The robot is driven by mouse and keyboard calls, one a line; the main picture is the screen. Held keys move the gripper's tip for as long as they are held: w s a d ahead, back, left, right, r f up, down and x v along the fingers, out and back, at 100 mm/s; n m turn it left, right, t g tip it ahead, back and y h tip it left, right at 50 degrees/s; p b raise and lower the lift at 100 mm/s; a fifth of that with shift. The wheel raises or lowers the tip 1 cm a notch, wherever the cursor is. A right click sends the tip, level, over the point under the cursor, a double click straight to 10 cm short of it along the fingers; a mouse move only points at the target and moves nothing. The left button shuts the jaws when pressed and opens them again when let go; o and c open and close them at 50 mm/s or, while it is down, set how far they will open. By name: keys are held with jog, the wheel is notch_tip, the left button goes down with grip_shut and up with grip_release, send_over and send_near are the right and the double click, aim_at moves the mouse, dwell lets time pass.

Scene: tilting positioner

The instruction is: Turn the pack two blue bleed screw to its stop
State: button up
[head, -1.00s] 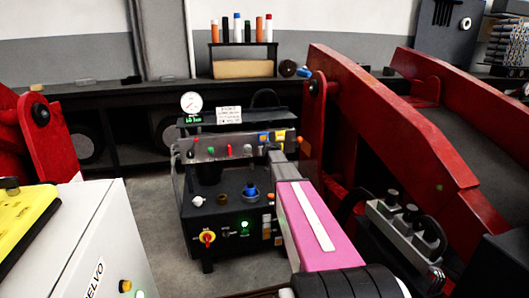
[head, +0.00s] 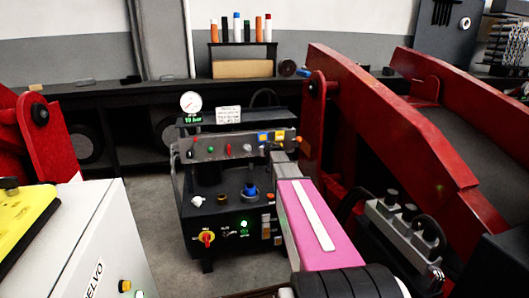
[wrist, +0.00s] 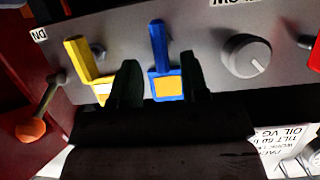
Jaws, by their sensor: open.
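In the wrist view, a blue upright handle (wrist: 158,45) with an orange square at its base is on the grey panel of a pack. My gripper (wrist: 162,88) is open, its dark fingers either side of the blue handle's lower part. The right finger is close beside it; I cannot tell whether it touches. In the head view, the blue piece (head: 263,136) shows at the right of the panel, just beyond my gripper (head: 278,152). A separate blue knob (head: 250,190) is on the pack's lower deck. I cannot read which pack this is.
A yellow handle (wrist: 78,52) is left of the blue one, near the left finger. A grey dial (wrist: 246,55) is to the right and an orange-tipped lever (wrist: 32,130) at far left. A red frame (head: 390,130) stands right of my arm; a white cabinet (head: 85,240) is at left.

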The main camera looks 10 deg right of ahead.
jog(key=v, duration=0.6)
